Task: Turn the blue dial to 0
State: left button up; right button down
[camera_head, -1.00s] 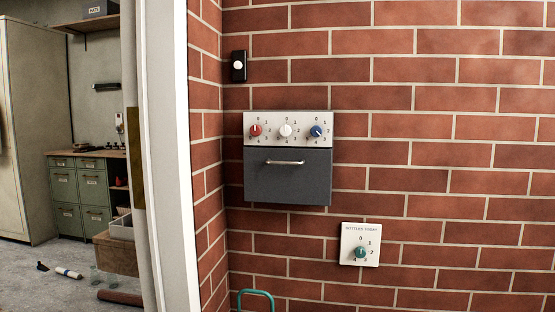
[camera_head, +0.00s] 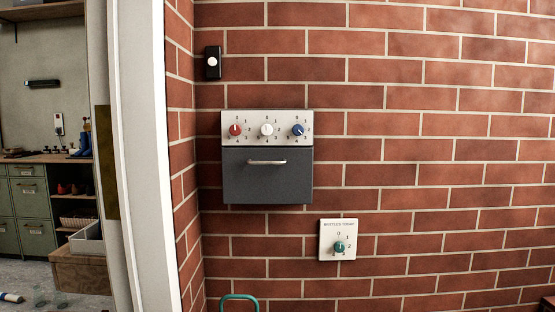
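The blue dial (camera_head: 298,130) is the rightmost of three knobs on a white panel (camera_head: 283,118) on the brick wall. Its pointer looks turned away from the 0 above it; the exact number is too small to tell. A red dial (camera_head: 235,130) and a white dial (camera_head: 266,130) sit to its left. Below the panel is a dark grey drawer-like front (camera_head: 268,184) with a bar handle (camera_head: 266,162). Neither of my grippers is in view.
A separate white plate with a green dial (camera_head: 339,247) is lower right on the wall. A black switch with a white button (camera_head: 212,62) is upper left. A teal curved handle (camera_head: 239,297) shows at the bottom. A white door frame (camera_head: 146,160) stands left, with a room beyond.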

aim_at(297, 130)
jog(key=i+l+u, duration=0.35)
jog(key=l, duration=0.25)
jog(key=i+l+u, duration=0.15)
jog(key=l, duration=0.2)
jog(key=k+j+z, duration=0.1)
jog(key=j+z, duration=0.2)
